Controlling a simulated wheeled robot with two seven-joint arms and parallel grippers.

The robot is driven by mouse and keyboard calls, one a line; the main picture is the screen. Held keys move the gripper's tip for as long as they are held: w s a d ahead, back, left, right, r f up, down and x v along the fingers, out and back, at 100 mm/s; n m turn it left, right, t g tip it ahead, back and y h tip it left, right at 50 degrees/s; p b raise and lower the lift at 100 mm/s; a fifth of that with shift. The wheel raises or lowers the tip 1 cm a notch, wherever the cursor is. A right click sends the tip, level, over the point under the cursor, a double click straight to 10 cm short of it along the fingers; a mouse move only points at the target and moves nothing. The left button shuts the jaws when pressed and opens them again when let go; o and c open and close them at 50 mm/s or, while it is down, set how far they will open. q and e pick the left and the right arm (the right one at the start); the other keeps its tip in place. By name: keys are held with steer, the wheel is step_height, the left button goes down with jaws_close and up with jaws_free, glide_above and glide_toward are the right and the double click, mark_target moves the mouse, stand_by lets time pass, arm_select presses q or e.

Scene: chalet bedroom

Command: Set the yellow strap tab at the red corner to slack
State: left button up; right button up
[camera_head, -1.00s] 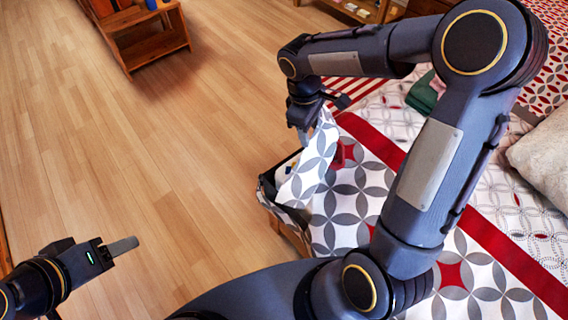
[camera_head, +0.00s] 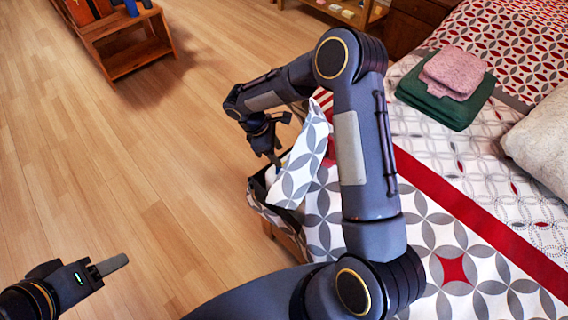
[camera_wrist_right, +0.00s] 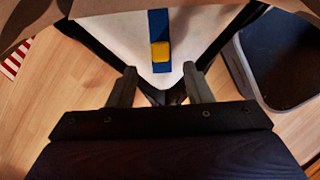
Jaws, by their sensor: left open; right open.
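In the right wrist view a yellow tab (camera_wrist_right: 161,52) sits on a blue strap (camera_wrist_right: 158,22) that runs down a white surface (camera_wrist_right: 120,38) at a corner. My right gripper (camera_wrist_right: 160,71) is open, with one finger on each side of the strap line and the tab just beyond the fingertips. Nothing is between its fingers. In the head view my right gripper (camera_head: 275,160) is at the bed corner, beside a lifted patterned cover flap (camera_head: 302,160). The tab is not clear there. My left gripper (camera_head: 112,265) is open and empty over the floor.
The bed's patterned cover (camera_head: 425,225) fills the right side, with folded green and pink textiles (camera_head: 450,85) and a pillow (camera_head: 545,140). A wooden shelf (camera_head: 135,55) stands at the back left. The floor on the left is clear.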

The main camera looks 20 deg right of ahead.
mark_target(285, 164)
steer(key=x, duration=0.6)
steer(key=shift+f+b, duration=0.2)
steer(key=shift+b, duration=0.1)
steer(key=shift+c, duration=0.2)
jaws_close()
